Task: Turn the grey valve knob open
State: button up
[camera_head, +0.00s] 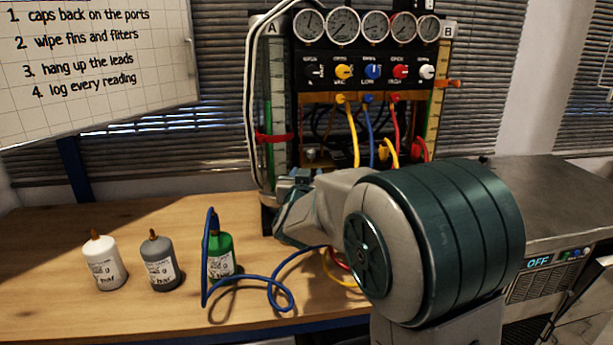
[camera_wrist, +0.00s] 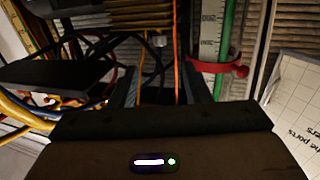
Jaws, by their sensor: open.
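The gauge rig has a row of knobs: a dark knob (camera_head: 314,71) at the left end, then yellow, blue and red, and a pale grey-white knob (camera_head: 427,72) at the right end. I cannot tell for sure which one is the grey valve knob. In the head view my gripper is mostly hidden by my arm, low in front of the rig's left side and below the knobs. In the wrist view my gripper (camera_wrist: 172,92) has its fingers apart with nothing between them. No knob can be made out in that view.
Yellow, blue and red hoses (camera_head: 354,135) hang below the panel. A red clip (camera_head: 274,137) sits on the left tube, also in the wrist view (camera_wrist: 228,69). White (camera_head: 104,265), grey (camera_head: 161,264) and green (camera_head: 221,258) bottles stand on the bench beside a blue hose (camera_head: 285,290).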

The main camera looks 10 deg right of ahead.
jog(key=shift+o, duration=0.3)
jog(key=m+g+h+p, duration=0.2)
jog(key=m+h+p, duration=0.25)
jog(key=p, duration=0.85)
send_near(309, 154)
jog(key=shift+n+h, duration=0.35)
jog(key=shift+n, duration=0.1)
jog(key=p+x, duration=0.2)
jog(key=x, duration=0.7)
jog(key=shift+f, duration=0.1)
jog(key=shift+a, duration=0.1)
grip_shut()
jog(key=shift+f, duration=0.1)
